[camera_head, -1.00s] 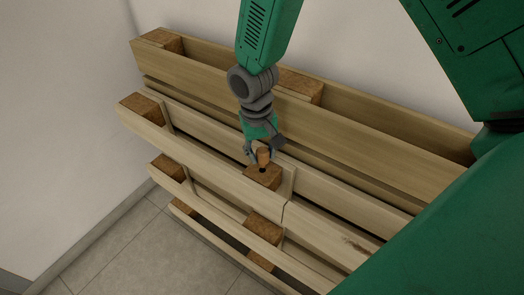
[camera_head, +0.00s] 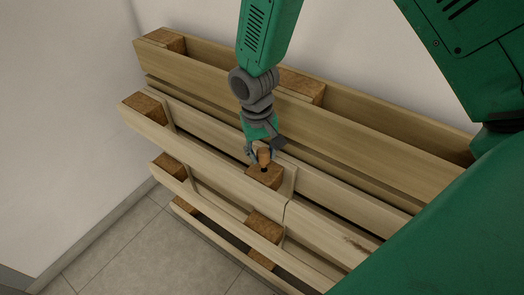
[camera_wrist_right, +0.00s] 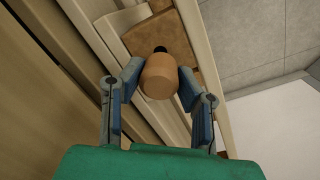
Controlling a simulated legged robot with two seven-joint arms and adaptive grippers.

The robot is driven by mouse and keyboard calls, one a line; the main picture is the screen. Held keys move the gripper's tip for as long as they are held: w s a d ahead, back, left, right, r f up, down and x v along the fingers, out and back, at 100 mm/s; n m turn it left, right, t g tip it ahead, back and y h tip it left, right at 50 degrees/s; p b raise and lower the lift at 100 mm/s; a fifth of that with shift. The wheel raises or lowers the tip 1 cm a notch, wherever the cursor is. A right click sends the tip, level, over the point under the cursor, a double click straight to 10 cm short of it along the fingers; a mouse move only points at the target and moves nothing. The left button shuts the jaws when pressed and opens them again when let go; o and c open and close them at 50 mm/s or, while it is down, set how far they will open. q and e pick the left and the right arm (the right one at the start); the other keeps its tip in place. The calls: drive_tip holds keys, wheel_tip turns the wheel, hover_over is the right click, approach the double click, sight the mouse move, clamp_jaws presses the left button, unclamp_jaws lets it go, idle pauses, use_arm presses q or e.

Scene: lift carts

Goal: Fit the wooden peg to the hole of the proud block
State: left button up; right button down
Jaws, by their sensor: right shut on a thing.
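The wooden peg (camera_head: 264,155) is a short, light-brown cylinder. My right gripper (camera_head: 259,155) is shut on it, with one finger on each side in the right wrist view (camera_wrist_right: 159,82). The proud block (camera_head: 266,178) is a brown wooden block set between the pale boards, with a dark hole in its top face. The peg's lower end is at or just above the hole; I cannot tell whether it has entered. In the right wrist view the block (camera_wrist_right: 170,38) lies beyond the peg, which partly covers the dark hole (camera_wrist_right: 160,49). My left gripper is not in view.
The block belongs to a wooden pallet (camera_head: 340,140) standing near a pale wall (camera_head: 70,100). Several other brown blocks, such as one at the left (camera_head: 142,108), sit between its boards. Grey tiled floor (camera_head: 125,245) lies in front.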

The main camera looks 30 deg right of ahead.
sight(263, 166)
drive_tip(key=shift+f, duration=0.2)
idle(0.5)
drive_tip(key=shift+f+b, duration=0.85)
drive_tip(key=shift+f, duration=1.15)
drive_tip(key=c, duration=1.1)
unclamp_jaws()
drive_tip(key=shift+r, duration=0.3)
drive_tip(key=r, duration=1.1)
drive_tip(key=shift+w+a+r, duration=0.15)
drive_tip(key=shift+w+a, duration=0.2)
drive_tip(key=shift+w, duration=0.05)
